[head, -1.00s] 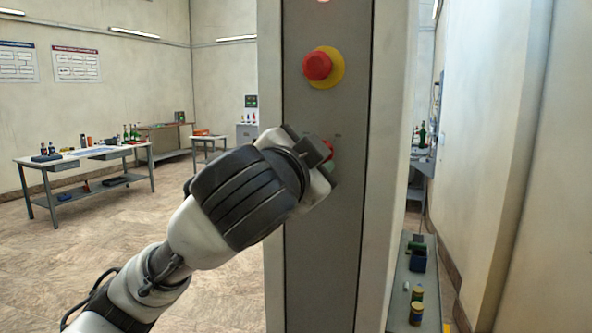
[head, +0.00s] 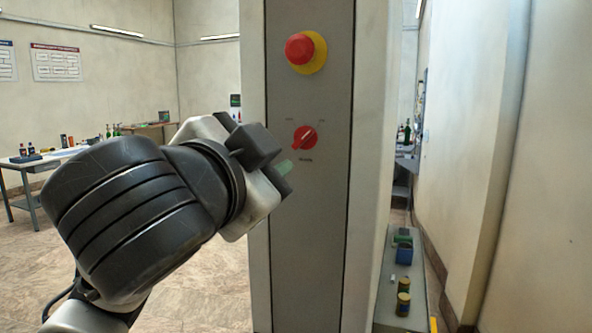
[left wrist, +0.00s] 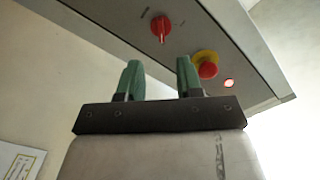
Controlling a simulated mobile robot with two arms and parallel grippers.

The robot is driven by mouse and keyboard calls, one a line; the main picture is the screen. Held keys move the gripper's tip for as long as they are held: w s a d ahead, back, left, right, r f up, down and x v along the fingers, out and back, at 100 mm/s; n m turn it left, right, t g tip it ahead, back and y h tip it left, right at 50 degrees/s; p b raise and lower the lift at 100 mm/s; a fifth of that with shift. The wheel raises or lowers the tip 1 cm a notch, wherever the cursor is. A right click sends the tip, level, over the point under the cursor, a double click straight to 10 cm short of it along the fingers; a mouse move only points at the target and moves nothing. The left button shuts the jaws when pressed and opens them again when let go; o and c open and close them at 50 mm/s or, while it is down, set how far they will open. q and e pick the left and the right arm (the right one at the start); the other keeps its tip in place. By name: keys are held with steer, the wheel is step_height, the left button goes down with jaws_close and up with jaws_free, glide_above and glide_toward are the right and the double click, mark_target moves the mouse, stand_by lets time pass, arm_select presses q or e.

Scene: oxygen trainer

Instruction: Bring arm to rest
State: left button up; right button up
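My left gripper (head: 284,166) is in front of the grey control panel (head: 305,230), just below and left of the red rotary knob (head: 305,138). In the left wrist view its two green fingers (left wrist: 157,78) stand apart with nothing between them. The red knob (left wrist: 161,29) shows beyond the fingertips there, and the gripper looks clear of it. Above the knob in the head view is a red emergency button on a yellow base (head: 301,50); it also shows in the left wrist view (left wrist: 207,68). My right gripper is in neither view.
A shelf (head: 385,318) with jars and a blue box (head: 404,254) stands right of the panel, by a wall. A white table (head: 45,163) with bottles is far left. Open floor (head: 195,295) lies left of the panel. A small red light (left wrist: 229,83) glows on the panel.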

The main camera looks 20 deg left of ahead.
arm_select(q)
steer(key=w+f+n+g+h, duration=0.1)
steer(key=w+f+g, duration=0.15)
steer(key=f, duration=0.65)
steer(key=w+f+g, duration=0.2)
steer(key=w+f, duration=0.1)
steer(key=f, duration=0.5)
step_height(320, 180, down, 16)
steer(key=s+f+n+g, duration=0.1)
steer(key=s+n+g, duration=0.1)
steer(key=n+g, duration=0.1)
steer(key=s+a+f+n+g+y, duration=0.1)
steer(key=s+a+f+n+g, duration=0.2)
steer(key=s+f, duration=0.75)
steer(key=s+a+f+n+g, duration=0.15)
steer(key=s+f+g, duration=0.25)
steer(key=s+f, duration=0.65)
step_height(320, 180, down, 26)
steer(key=w+m+g, duration=0.1)
steer(key=s+a+f+g, duration=0.1)
steer(key=s+a+f, duration=0.2)
steer(key=s+f, duration=1.3)
steer(key=shift+s+a+f+y, duration=0.2)
steer(key=shift+f+y, duration=0.1)
steer(key=shift+f, duration=0.2)
